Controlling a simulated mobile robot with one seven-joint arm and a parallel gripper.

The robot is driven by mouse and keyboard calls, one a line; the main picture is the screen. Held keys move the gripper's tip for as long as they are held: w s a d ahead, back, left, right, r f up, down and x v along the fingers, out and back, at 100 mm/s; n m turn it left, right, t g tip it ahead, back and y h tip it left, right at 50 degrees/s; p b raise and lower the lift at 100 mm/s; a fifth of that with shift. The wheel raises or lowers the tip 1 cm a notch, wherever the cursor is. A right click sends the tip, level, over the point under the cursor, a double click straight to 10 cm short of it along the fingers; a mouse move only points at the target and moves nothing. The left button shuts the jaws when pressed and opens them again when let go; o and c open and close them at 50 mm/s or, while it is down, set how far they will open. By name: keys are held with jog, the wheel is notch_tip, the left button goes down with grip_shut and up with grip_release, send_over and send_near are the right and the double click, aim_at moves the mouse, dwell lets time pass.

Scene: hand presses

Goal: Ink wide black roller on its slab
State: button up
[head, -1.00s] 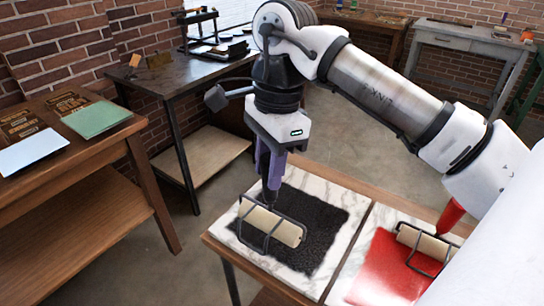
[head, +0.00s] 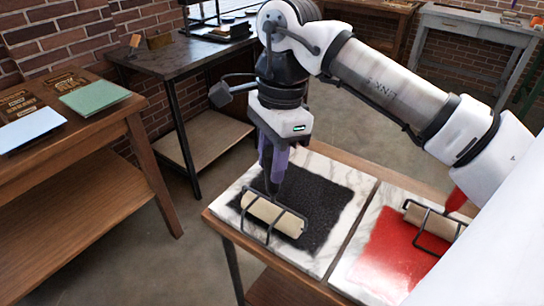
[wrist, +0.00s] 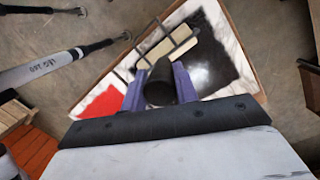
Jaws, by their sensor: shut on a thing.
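The wide black roller (head: 275,215) has a cream cylinder in a black wire frame. It lies low over the near-left part of the black ink patch (head: 325,200) on a white marble slab (head: 358,202); whether it touches the ink I cannot tell. My gripper (head: 273,180) is above the roller, its purple fingers shut on the dark upright handle. The wrist view shows the handle (wrist: 160,85) end-on between the fingers, with the cream cylinder (wrist: 168,45) beyond. The cylinder's visible surface looks cream; its underside is hidden.
A second cream roller (head: 432,222) with a red handle lies on a red ink patch (head: 395,245) to the right. A wooden table (head: 105,165) at left holds blue and green sheets. A dark workbench (head: 180,62) stands behind, with clear floor between.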

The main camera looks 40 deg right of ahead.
jog(key=shift+f+b, duration=0.3)
jog(key=shift+f, duration=0.1)
dwell(0.6)
jog(key=shift+d, duration=0.15)
